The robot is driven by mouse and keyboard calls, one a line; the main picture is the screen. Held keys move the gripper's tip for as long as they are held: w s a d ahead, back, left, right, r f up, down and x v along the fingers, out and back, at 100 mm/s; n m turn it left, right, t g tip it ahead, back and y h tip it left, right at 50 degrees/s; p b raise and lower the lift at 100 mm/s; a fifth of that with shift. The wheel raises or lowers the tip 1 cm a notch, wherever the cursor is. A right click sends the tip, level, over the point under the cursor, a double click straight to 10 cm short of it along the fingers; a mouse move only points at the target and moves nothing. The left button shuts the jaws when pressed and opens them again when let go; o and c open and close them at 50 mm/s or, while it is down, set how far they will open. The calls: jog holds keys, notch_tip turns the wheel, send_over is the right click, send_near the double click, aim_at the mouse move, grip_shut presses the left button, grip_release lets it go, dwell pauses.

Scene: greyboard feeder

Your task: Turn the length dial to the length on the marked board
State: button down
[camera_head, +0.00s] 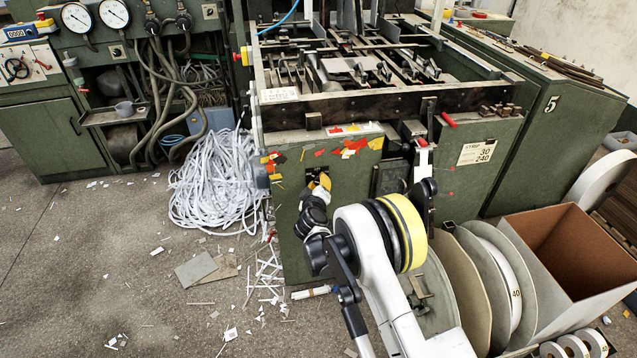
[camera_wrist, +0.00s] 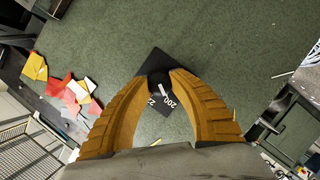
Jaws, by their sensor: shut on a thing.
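The length dial is a small dark round knob (camera_wrist: 157,79) with a white pointer mark, on a black scale plate (camera_wrist: 152,62) in the wrist view. The plate shows 200 and part of another number. My gripper (camera_wrist: 164,84) has its two ribbed yellow-brown fingers closed around the knob, one on each side. In the head view my gripper (camera_head: 321,183) is at the green feeder's front face (camera_head: 350,215), and it hides the dial. A card (camera_head: 480,152) on the front at right reads STRIP, 30 and 240. I cannot make out a marked board.
A pile of white strips (camera_head: 215,180) lies on the floor left of the feeder. Flat grey boards (camera_head: 197,268) and scraps lie in front. A cardboard box (camera_head: 565,245) and large reels (camera_head: 495,275) stand at right. Coloured stickers (camera_head: 350,148) mark the feeder's upper front.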

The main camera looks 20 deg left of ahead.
dwell(0.3)
jog(key=c, duration=1.1)
grip_release()
jog(key=shift+c, duration=0.2)
jog(key=v, duration=1.2)
jog(key=shift+d, duration=0.1)
